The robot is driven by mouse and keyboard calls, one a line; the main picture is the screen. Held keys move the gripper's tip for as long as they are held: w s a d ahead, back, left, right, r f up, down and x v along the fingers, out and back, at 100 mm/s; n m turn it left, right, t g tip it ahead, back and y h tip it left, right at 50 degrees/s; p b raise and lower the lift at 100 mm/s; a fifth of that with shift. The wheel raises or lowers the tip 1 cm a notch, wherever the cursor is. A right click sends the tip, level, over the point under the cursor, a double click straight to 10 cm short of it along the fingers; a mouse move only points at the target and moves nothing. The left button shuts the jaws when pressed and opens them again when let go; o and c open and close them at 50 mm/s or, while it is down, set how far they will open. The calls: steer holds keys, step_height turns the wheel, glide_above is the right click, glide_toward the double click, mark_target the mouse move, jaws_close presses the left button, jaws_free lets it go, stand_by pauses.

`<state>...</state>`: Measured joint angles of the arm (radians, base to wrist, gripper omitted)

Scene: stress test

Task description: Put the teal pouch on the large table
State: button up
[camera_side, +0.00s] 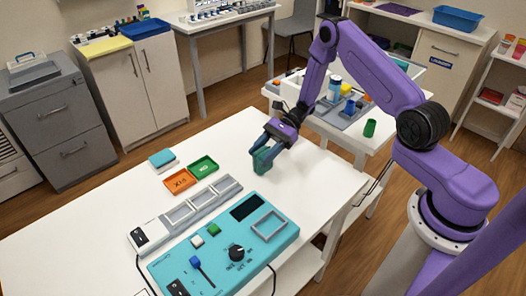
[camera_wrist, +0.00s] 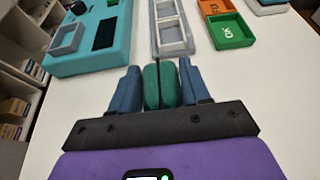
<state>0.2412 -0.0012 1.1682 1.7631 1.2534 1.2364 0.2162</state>
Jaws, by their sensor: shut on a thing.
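My gripper (camera_side: 268,150) is shut on the teal pouch (camera_side: 263,161), low over the right part of the large white table (camera_side: 120,212). In the wrist view the green-teal pouch (camera_wrist: 169,84) sits upright between the two blue fingers of my gripper (camera_wrist: 160,86). I cannot tell whether the pouch's lower edge touches the table top. The table's surface around the pouch is bare white.
On the large table stand a teal control panel (camera_side: 222,262), a grey strip with square frames (camera_side: 190,211), an orange tray (camera_side: 179,181), a green tray (camera_side: 204,166) and a teal-and-white block (camera_side: 163,160).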

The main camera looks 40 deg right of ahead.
steer(key=o, duration=1.1)
steer(key=shift+f, duration=0.1)
